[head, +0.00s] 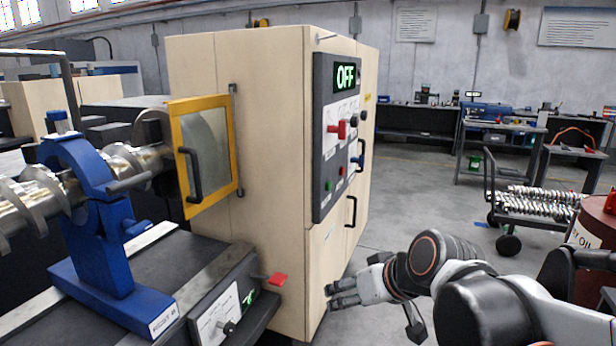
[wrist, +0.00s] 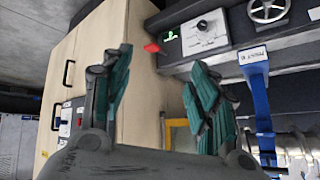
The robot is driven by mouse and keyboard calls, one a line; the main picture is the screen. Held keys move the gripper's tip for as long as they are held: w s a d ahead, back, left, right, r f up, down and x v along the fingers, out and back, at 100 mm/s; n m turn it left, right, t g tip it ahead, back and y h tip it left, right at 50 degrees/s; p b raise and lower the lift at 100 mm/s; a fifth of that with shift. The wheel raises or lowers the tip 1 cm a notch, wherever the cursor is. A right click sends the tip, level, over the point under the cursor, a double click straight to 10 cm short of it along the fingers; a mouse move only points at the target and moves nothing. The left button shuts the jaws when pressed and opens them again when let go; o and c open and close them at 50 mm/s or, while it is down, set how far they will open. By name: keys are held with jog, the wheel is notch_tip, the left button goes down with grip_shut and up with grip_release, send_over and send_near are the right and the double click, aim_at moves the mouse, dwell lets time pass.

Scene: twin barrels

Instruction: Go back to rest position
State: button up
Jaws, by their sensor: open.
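My gripper (head: 343,293) is low in front of the wooden cabinet (head: 270,130) in the head view, at the end of my white and dark arm. In the wrist view my gripper (wrist: 160,100) shows two teal-padded fingers spread wide apart with nothing between them. The cabinet (wrist: 140,100) lies behind the fingers in that view. I cannot tell the exact gap between fingertips and cabinet.
The cabinet has a control panel (head: 336,135) reading OFF and a yellow-framed door (head: 205,150). A blue clamp (head: 95,230) surrounds a metal shaft at left. A cart (head: 540,205) and a red barrel (head: 597,225) stand at right.

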jog(key=s+d+f+m+h, duration=0.3)
jog(key=s+d+h, duration=0.1)
jog(key=s+d, duration=0.7)
jog(key=s, duration=0.3)
jog(key=shift+d+h, duration=0.3)
jog(key=shift+d, duration=0.05)
jog(key=shift+c, duration=0.5)
